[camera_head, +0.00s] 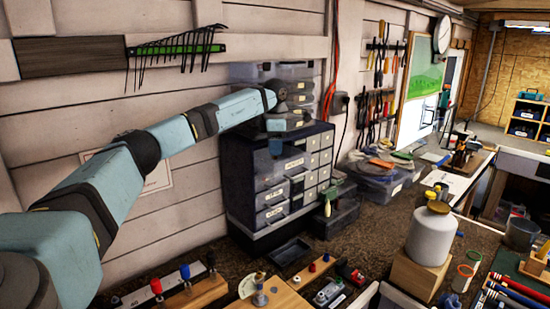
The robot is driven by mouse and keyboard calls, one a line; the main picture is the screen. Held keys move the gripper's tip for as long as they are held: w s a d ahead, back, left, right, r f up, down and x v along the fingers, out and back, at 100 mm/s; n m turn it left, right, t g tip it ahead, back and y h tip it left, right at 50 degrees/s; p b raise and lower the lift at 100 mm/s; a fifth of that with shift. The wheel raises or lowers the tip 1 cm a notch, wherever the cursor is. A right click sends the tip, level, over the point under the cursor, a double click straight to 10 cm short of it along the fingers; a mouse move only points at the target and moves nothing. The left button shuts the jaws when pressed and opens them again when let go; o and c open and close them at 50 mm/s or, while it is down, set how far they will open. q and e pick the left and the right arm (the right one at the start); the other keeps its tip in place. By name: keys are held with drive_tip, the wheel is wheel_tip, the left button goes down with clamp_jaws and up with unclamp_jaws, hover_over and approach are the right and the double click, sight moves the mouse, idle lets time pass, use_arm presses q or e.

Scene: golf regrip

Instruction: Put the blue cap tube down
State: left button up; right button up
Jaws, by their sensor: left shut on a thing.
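My left arm reaches in from the left to the drawer cabinet. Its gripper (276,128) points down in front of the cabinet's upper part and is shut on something. A small dark blue shape (275,146) shows at its fingertips; it is too small and dark to tell more. On the bench at the lower left, a blue-topped piece (185,272) stands upright, between a red-topped piece (156,288) and a black-topped piece (211,262). I cannot tell which blue thing is the blue cap tube. My right gripper is not in view.
The drawer cabinet (262,190) stands against the wall. A dark shallow tray (290,251) lies in front of it on the bench. A white bottle (431,236) stands on a wooden block (417,275) at the right. Small wooden blocks and fittings crowd the front edge.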

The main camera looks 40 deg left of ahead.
sight(275, 159)
use_arm(q)
wheel_tip(275, 159, down, 3)
drive_tip(key=shift+s+f+p, duration=0.1)
drive_tip(key=shift+f+p, duration=0.1)
drive_tip(key=shift+p, duration=0.25)
drive_tip(key=shift+f, duration=0.4)
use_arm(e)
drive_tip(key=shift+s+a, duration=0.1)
use_arm(q)
drive_tip(key=o, duration=0.6)
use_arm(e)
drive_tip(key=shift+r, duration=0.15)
